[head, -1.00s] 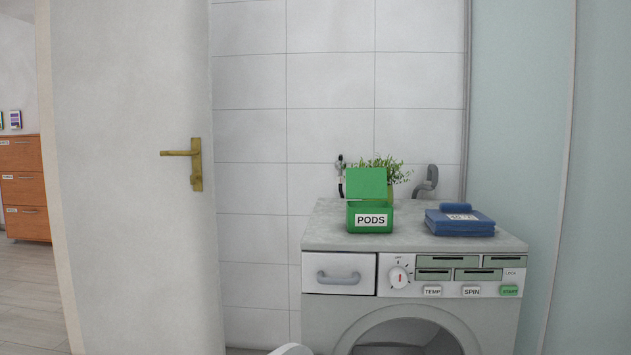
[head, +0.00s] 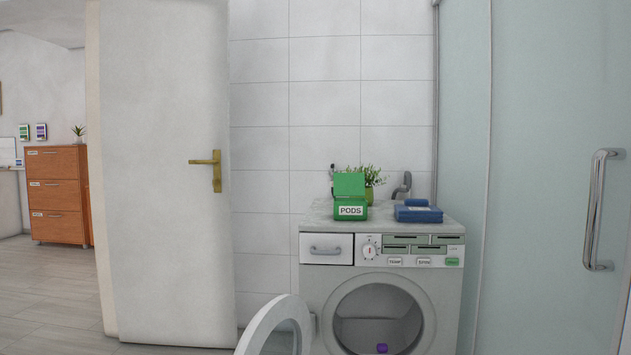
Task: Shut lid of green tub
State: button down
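The green tub (head: 350,210) labelled PODS stands on top of the washing machine, near its front left. Its green lid (head: 350,185) stands open, raised upright at the back of the tub. The tub's inside cannot be seen from here. My gripper is not in view.
The washing machine (head: 452,290) has its round door (head: 262,322) swung open to the left, with a purple item (head: 382,348) in the drum. A folded blue cloth (head: 418,213) and a plant (head: 369,178) share its top. A white door (head: 165,270) stands left, a glass panel (head: 540,200) right.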

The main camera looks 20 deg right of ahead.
aim_at(344, 184)
jog(key=u, duration=0.75)
jog(key=i, duration=1)
jog(key=u, duration=0.5)
jog(key=i, duration=1)
jog(key=z, duration=0.9)
jog(key=i, duration=0.7)
jog(key=z, duration=0.9)
